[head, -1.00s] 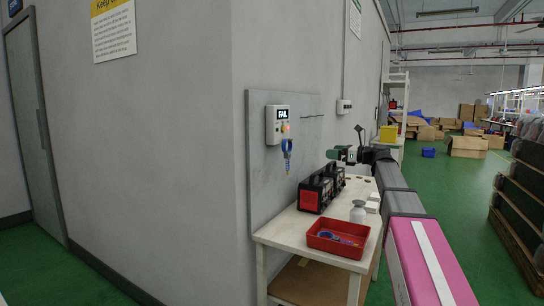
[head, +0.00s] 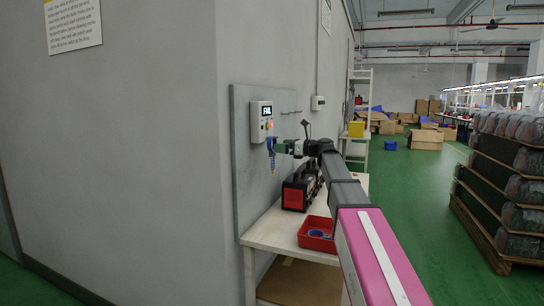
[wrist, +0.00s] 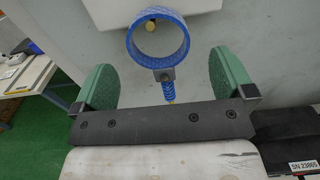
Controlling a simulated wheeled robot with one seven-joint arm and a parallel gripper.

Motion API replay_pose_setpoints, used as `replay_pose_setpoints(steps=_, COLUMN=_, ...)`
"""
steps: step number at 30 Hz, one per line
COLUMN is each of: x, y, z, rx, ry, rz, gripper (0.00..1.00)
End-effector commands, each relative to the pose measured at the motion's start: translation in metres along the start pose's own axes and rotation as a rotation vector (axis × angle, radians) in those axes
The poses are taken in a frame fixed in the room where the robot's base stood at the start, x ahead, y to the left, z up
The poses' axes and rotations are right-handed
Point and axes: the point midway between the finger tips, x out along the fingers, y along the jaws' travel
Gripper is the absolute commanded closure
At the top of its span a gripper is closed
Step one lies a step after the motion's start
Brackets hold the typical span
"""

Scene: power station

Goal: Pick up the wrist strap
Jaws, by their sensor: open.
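A blue wrist strap (wrist: 184,47) shows in the wrist view as an upright ring with a grey clasp and a coiled blue cord below it. In the head view the strap (head: 271,146) hangs below the tester box (head: 262,122) on the grey wall panel. My gripper (wrist: 165,75) is open, with one green finger on each side of the strap. The clasp and cord lie between the fingers, and the ring is slightly beyond them. In the head view my gripper (head: 281,147) is right beside the strap, with its fingers hard to make out.
A white workbench (head: 262,236) stands below the panel. It bears a red tray (head: 317,238) and a black and red device (head: 296,195). A yellow bin (head: 356,129) sits on a shelf farther back. Green floor is open at right, beside stacked pallets (head: 505,180).

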Motion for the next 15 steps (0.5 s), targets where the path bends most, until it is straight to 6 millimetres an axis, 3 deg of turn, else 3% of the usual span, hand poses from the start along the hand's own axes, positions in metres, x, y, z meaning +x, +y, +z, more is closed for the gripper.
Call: replay_pose_setpoints(steps=15, x=0.052, y=0.0, z=-0.002, rx=0.0, ry=-0.001, rz=0.0, gripper=0.0)
